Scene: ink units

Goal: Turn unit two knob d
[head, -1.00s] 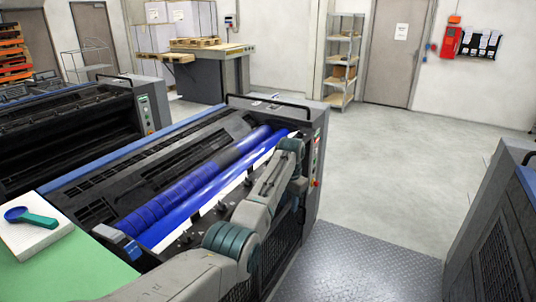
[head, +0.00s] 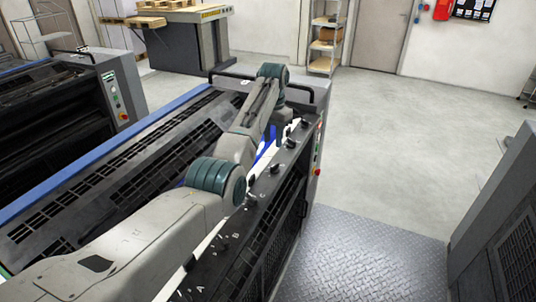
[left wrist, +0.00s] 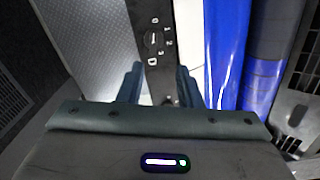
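In the left wrist view a dark knob (left wrist: 152,38) sits on the dark strip with the numbers 0 to 3 beside it and the letter D just below it. My left gripper (left wrist: 160,69) is open, its two teal fingertips apart on either side of the strip, just short of the knob and not touching it. In the head view my left arm reaches over the ink unit (head: 110,180), and its gripper is mostly hidden by the wrist. Several black knobs (head: 275,167) stand along the strip at the unit's right edge. My right gripper is out of view.
Blue rollers (left wrist: 228,45) run beside the knob strip. A black rail (head: 226,74) rises at the unit's far end. A tread-plate walkway (head: 365,255) lies right of the unit, with another grey machine (head: 500,215) beyond it. The floor behind is clear.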

